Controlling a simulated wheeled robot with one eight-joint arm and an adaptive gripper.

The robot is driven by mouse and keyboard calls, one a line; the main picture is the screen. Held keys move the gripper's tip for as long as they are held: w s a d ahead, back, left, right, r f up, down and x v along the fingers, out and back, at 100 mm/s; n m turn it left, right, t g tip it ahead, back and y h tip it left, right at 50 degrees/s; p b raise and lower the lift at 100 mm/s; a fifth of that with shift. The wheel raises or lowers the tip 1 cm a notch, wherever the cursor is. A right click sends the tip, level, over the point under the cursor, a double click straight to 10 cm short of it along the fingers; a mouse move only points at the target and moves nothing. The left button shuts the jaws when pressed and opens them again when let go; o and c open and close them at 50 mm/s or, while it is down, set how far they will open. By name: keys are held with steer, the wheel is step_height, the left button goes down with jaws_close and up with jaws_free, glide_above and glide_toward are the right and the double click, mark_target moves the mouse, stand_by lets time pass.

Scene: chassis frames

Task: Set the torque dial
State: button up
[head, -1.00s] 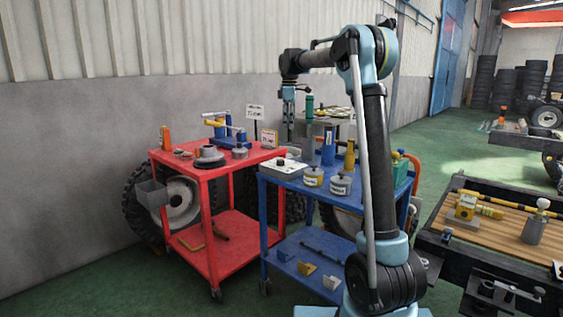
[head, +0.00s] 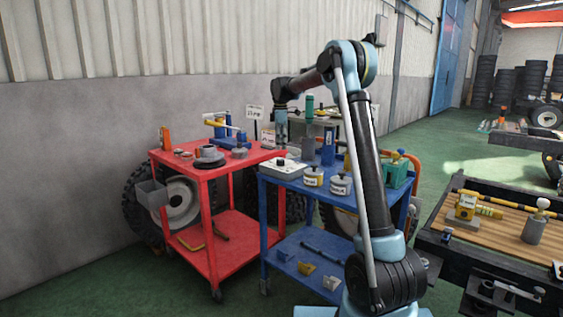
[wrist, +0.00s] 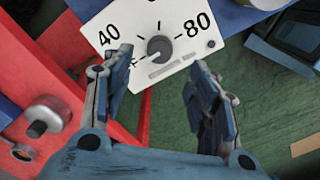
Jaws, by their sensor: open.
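The torque dial is a dark round knob (wrist: 160,48) on a white panel (wrist: 118,22). The numbers 40 and 80 show at upper left and upper right of the knob. A small light mark on the knob seems to point to the lower left. In the head view the white dial box (head: 290,171) sits at the left front of the blue cart's top. My gripper (head: 281,143) is above the box, pointing down. In the wrist view my gripper (wrist: 162,62) is open and empty, its fingers on either side of the knob; I cannot tell whether they touch anything.
The blue cart (head: 290,190) also bears two labelled canisters (head: 340,184), a blue bottle (head: 328,147) and a green box (head: 397,172) close by. The red cart (head: 208,177) with discs and a clamp stands left. Green floor shows around the carts.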

mark_target(281, 160)
step_height(281, 160, down, 8)
steer(key=shift+f, duration=0.1)
stand_by(0.4)
steer(key=c, duration=1.1)
